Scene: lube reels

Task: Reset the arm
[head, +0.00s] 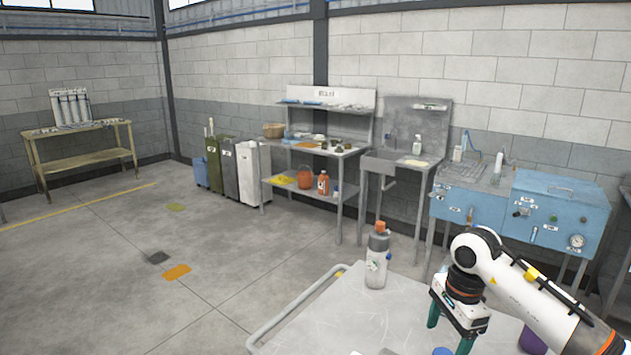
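My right arm comes in from the right edge, and its gripper (448,335) points down over the near part of a grey metal cart top (330,315). Its two green fingers stand apart, and I see nothing held between them. A grey-white bottle with an orange cap (377,262) stands upright on the cart, left of the gripper and apart from it. A small purple-blue round thing (442,351) shows at the bottom edge below the gripper, mostly cut off. My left gripper is not in view.
A shelf bench (345,150), a sink (395,160) and a blue washing unit (560,215) line the back wall. Bins (225,168) stand left of them. A yellowish table (80,150) with a rack is at far left. The floor between is mostly clear.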

